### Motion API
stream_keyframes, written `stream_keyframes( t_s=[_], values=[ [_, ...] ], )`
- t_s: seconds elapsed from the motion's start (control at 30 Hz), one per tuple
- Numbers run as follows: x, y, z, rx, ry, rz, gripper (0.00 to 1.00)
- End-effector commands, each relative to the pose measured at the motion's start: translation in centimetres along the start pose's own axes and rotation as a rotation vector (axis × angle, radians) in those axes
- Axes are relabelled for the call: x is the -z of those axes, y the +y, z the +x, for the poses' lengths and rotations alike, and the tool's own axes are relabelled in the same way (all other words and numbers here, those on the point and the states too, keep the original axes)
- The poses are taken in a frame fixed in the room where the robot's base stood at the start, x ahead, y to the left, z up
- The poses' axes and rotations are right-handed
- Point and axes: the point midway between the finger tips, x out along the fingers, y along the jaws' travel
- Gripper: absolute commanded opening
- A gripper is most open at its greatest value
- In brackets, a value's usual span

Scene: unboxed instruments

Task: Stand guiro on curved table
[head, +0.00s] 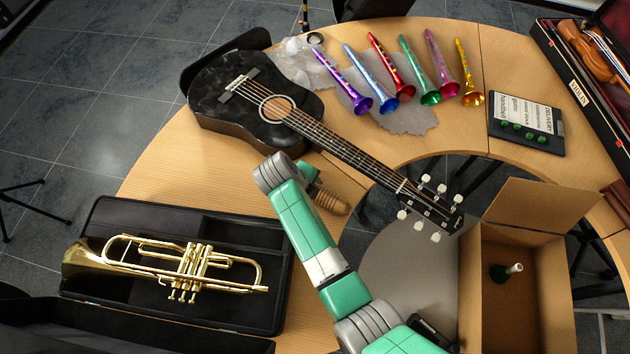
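A brown, ribbed wooden piece, which looks like the guiro (330,201), shows beside my arm in the head view, just below the guitar's body. It is tilted, and its upper left end is partly hidden at my gripper (310,178). My gripper is at that end of it, over the inner part of the curved table (155,165). The fingers are small and mostly hidden, so I cannot tell whether they grip it. I also cannot tell whether the guiro touches the table.
A black guitar (225,105) lies just above my gripper, its neck reaching right over the table's inner gap. A trumpet (190,265) lies in an open black case at left. Several colored toy horns (405,90), a sign (527,122), a violin case (575,85) and an open cardboard box (490,290) surround the gap.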

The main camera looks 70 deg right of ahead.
Motion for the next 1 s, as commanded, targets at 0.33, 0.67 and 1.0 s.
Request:
stream_keyframes(
  t_s=[0.33,0.67,1.0],
  values=[
    [-0.1,-0.1,-7.5,0.001,-0.002,0.0,0.48],
    [0.0,0.0,-8.3,0.0,0.0,0.001,0.48],
    [-2.5,-0.3,-11.3,0.047,-0.122,-0.139,0.48]
  ],
)
